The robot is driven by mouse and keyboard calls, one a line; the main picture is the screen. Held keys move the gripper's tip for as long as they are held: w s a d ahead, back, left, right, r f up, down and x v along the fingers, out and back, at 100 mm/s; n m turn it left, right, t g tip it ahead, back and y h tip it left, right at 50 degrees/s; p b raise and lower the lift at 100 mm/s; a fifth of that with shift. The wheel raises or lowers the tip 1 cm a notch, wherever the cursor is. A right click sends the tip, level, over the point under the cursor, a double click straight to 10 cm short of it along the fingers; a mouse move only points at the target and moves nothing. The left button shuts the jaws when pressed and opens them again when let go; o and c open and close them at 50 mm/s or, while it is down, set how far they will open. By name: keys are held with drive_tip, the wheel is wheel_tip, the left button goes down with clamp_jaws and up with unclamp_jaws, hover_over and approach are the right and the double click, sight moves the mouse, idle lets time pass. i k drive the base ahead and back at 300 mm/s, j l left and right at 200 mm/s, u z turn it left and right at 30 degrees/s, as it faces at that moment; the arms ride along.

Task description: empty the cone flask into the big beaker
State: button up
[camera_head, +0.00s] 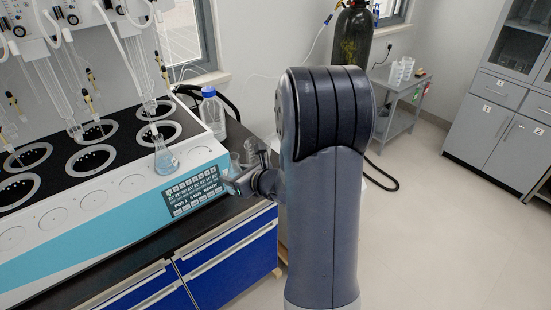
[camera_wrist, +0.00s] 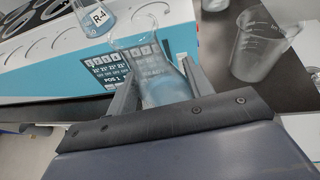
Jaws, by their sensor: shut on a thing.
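My gripper (camera_head: 236,184) is shut on a clear glass cone flask (camera_wrist: 150,70), its jaws (camera_wrist: 160,88) on both sides of the body. The flask looks close to upright, with pale bluish liquid in its lower part. Its base is hidden behind the gripper in the wrist view. The big beaker (camera_wrist: 262,45), clear and with graduation marks, stands on the dark bench to the right of the held flask, apart from it. In the head view, glassware (camera_head: 251,150) shows just beyond the gripper, partly hidden by my arm.
The white and blue distiller (camera_head: 110,205) with its display (camera_head: 192,190) lies close to the left. A capped bottle (camera_head: 212,112) stands behind. The dark bench (camera_wrist: 222,50) has bare room around the beaker.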

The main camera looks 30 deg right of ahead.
sight(250, 143)
drive_tip(key=j+z, duration=0.25)
drive_tip(key=z, duration=0.2)
drive_tip(key=j+z, duration=0.2)
drive_tip(key=z, duration=0.25)
drive_tip(key=i+j, duration=0.1)
drive_tip(key=j, duration=0.6)
drive_tip(key=i+j, duration=0.15)
drive_tip(key=j, duration=0.2)
